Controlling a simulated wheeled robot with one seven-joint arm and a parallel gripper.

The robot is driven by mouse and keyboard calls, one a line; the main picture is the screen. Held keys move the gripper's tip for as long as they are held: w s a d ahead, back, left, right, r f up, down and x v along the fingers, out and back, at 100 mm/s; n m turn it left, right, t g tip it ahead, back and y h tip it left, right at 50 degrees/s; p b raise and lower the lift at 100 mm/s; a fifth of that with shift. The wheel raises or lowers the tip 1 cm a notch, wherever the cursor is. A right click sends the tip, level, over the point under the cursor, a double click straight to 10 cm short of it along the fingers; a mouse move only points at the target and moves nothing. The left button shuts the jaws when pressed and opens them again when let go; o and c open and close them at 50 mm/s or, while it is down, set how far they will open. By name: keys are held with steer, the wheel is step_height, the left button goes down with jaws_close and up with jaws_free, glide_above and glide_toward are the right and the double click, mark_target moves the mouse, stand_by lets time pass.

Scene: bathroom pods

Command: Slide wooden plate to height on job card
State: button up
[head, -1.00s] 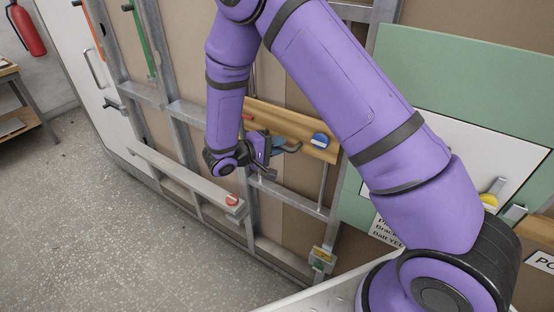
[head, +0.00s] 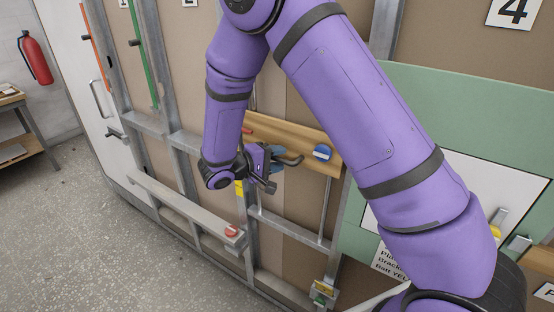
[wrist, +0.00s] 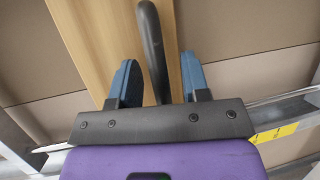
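The wooden plate (head: 318,150) is a long light-brown board lying across the metal wall frame in the head view, with a blue knob (head: 322,153) near its right end. It fills the upper left of the wrist view (wrist: 98,40). A dark bar handle (wrist: 153,50) stands out from the plate. My gripper (wrist: 158,80) is open, with its two blue fingers on either side of the handle and gaps visible. In the head view my gripper (head: 267,160) is beside the handle. A printed card (head: 388,262) is partly hidden behind my arm; its text is cut off.
A yellow marked strip (wrist: 275,132) lies on a metal rail in the wrist view. A ledge with a red knob (head: 231,231) juts out below left. A green panel (head: 415,95) stands to the right.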

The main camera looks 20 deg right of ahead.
steer(key=v, duration=1)
steer(key=shift+a, duration=0.35)
steer(key=shift+s+r, duration=0.1)
steer(key=shift+r, duration=0.05)
steer(key=s+d+r+m+g+y, duration=0.3)
steer(key=s+d+r+g+y, duration=0.2)
steer(key=s+d+r+y, duration=0.55)
steer(key=s+d+r+t+y, duration=0.2)
steer(key=s+d+r+t, duration=0.1)
steer(key=s+r, duration=0.3)
steer(key=s+d+r+t+y, duration=0.3)
steer(key=s+r, duration=0.3)
steer(key=s, duration=0.4)
steer(key=shift+s+d+t, duration=0.25)
steer(key=shift+s+t, duration=0.05)
steer(key=shift+t, duration=0.1)
